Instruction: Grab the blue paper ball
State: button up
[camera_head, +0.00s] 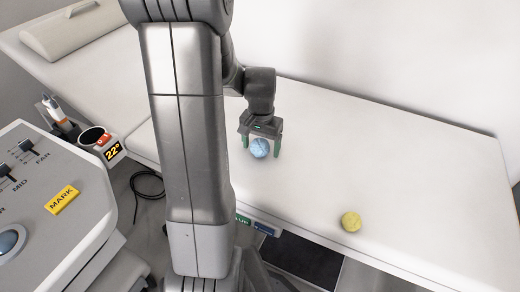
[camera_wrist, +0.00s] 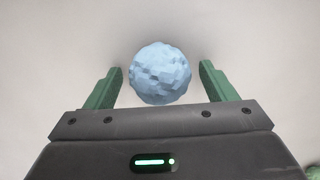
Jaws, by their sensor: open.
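The blue paper ball (camera_head: 260,148) is on the white padded couch in the head view. It also shows in the wrist view (camera_wrist: 160,74), pale blue and faceted, between the two green fingers. My gripper (camera_head: 262,148) is over it, with one finger to each side. In the wrist view my gripper (camera_wrist: 161,78) is open, and a gap shows between the ball and each finger. No finger is seen touching the ball.
A yellow ball (camera_head: 351,222) lies on the couch (camera_head: 400,160) near its front edge. A console (camera_head: 50,205) with sliders and a yellow MARK label stands at left. A bolster (camera_head: 72,30) lies at the couch's far left.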

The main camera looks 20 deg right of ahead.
jog(key=shift+c, duration=0.2)
jog(key=c, duration=1)
jog(key=shift+r, duration=0.1)
